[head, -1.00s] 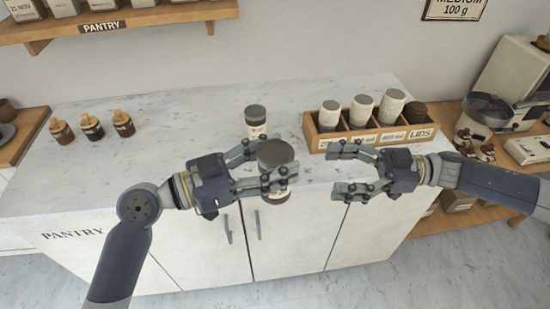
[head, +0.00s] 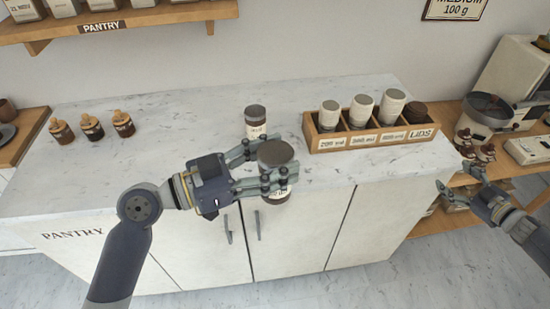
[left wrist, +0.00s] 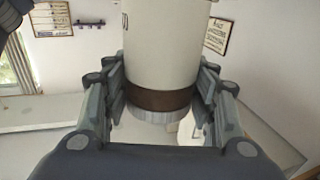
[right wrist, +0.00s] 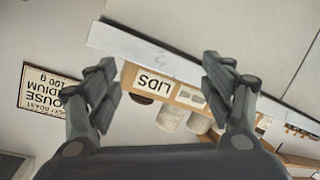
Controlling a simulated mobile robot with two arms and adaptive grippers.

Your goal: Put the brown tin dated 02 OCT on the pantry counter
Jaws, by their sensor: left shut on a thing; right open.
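My left gripper (head: 262,182) is shut on a tin (head: 276,153) with a dark brown lid and a pale label, held in front of the counter's front edge. In the left wrist view the tin (left wrist: 158,50) is pale with a brown band, between the fingers; its date cannot be read. A second tin (head: 256,122) with a dark lid stands on the pantry counter (head: 190,150), just behind the held one; its label is too small to read. My right gripper (head: 462,190) is open and empty at the right, beyond the counter's right end.
A wooden cup holder (head: 372,138) with several cups and a LIDS section stands on the counter's right part. Three small brown jars (head: 92,128) stand at the left. The counter's middle left is clear. A pantry shelf (head: 120,22) hangs above. A grinder (head: 490,112) stands at right.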

